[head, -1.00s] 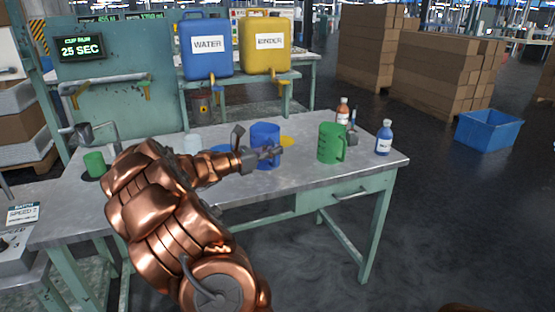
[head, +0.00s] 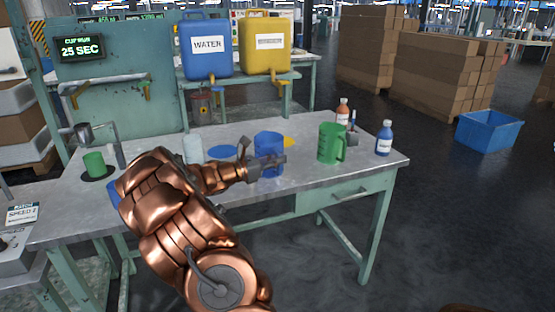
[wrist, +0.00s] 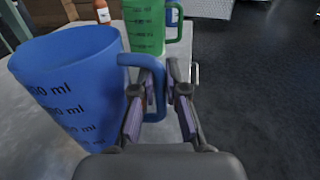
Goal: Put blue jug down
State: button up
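The blue jug (head: 268,143) is upright at the middle of the workbench. In the wrist view the jug (wrist: 75,85) fills the left side, with dark ml marks on its wall. My gripper (head: 279,160) is at its handle side. In the wrist view the fingers of my gripper (wrist: 160,88) stand either side of the blue handle, close against it. The fingers and wrist cover part of the jug in the head view. I cannot tell whether its base touches the bench top (head: 230,187).
A green jug (head: 330,143) stands to the right, with blue (head: 384,138) and orange (head: 342,110) bottles beyond. A clear container (head: 193,149), a blue disc (head: 222,151) and a yellow disc (head: 289,142) are near. The front right bench top is clear.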

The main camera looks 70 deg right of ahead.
jog(key=o, duration=0.4)
jog(key=shift+r, duration=0.15)
jog(key=v, duration=1.2)
jog(key=shift+a, duration=0.1)
